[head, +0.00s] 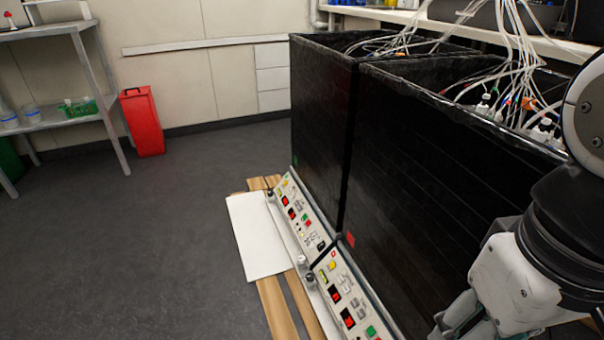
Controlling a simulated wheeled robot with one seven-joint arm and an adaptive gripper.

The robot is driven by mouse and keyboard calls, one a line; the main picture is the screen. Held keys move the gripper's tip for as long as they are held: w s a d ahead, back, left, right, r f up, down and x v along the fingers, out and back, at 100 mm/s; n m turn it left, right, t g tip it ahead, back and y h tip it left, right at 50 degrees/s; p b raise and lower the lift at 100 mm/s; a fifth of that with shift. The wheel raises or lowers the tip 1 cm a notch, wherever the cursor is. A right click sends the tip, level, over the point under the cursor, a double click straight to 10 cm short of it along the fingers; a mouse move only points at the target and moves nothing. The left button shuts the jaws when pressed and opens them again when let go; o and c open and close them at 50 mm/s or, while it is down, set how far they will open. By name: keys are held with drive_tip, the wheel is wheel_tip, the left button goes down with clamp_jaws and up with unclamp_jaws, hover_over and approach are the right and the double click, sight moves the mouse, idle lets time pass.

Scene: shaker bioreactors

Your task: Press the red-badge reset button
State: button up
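Two tall black shaker bioreactors stand side by side, each with a sloped pale control panel at its foot. The nearer one (430,170) bears a red square badge (350,240) at its lower left corner. Its panel (322,278) has a yellow button (332,265), red displays or buttons (335,293) and a green button (371,331); the panel's lower end is cut off by the frame. I cannot read which button is the reset. My gripper (462,318) is at the bottom right, in front of the nearer bioreactor and right of its panel, partly cut off; its fingertips are unclear.
The farther bioreactor (318,120) has a green badge (295,160) and a similar panel (298,208). Wooden slats (273,300) and a white board (256,235) lie before the panels. A red bin (142,122) and a shelf (62,125) stand at left. The floor between is clear.

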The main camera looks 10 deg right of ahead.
clamp_jaws()
idle(1.3)
